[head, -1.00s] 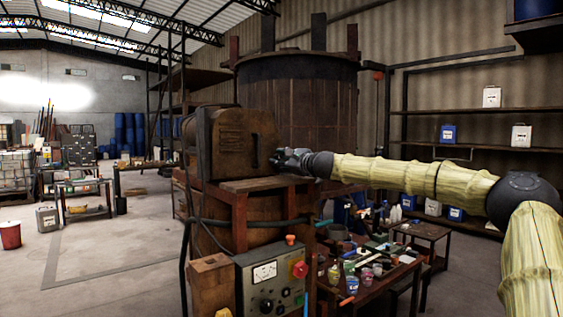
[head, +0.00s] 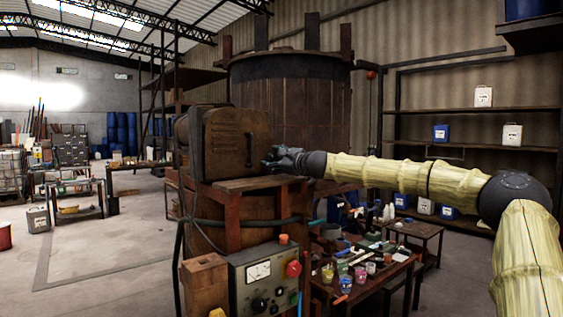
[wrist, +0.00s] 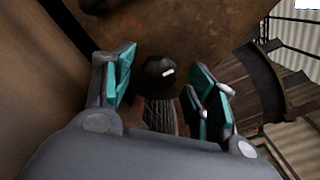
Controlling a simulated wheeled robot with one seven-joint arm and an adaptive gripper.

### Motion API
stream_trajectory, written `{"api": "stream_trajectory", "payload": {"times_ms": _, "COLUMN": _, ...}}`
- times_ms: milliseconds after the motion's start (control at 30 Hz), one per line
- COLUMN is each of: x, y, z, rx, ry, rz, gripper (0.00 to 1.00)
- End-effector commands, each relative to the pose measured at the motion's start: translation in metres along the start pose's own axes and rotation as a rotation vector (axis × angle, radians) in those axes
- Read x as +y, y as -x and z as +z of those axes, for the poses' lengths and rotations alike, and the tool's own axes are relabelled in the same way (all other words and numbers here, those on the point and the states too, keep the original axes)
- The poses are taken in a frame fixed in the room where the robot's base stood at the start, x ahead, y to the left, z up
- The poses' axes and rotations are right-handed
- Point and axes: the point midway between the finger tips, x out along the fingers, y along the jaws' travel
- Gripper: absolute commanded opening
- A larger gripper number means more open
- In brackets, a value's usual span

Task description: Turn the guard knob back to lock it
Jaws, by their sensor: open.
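The guard (head: 222,142) is a rusty brown metal housing with slots, on the wooden frame left of centre in the head view. It also fills the top of the wrist view (wrist: 185,35). The guard knob (wrist: 161,77) is round and black with a short white mark that lies nearly level, tilted slightly. My gripper (wrist: 160,90) is open, with teal pads on both sides of the knob and a gap on each side. In the head view my gripper (head: 270,160) is at the guard's right side, and the knob cannot be made out there.
A control box (head: 265,280) with a gauge and red button stands below the guard. A low table (head: 375,290) with cups and tools is beside it. A large wooden vat (head: 290,110) rises behind. Open floor (head: 110,250) lies to the left.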

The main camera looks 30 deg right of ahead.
Motion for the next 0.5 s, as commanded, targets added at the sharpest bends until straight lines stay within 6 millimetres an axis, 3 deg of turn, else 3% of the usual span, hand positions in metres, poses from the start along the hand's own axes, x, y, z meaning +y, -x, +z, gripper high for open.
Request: {"api": "stream_trajectory", "payload": {"times_ms": 500, "x": -0.001, "y": 0.043, "z": 0.0, "rx": -0.001, "ry": 0.0, "rz": -0.001, "gripper": 0.57}}
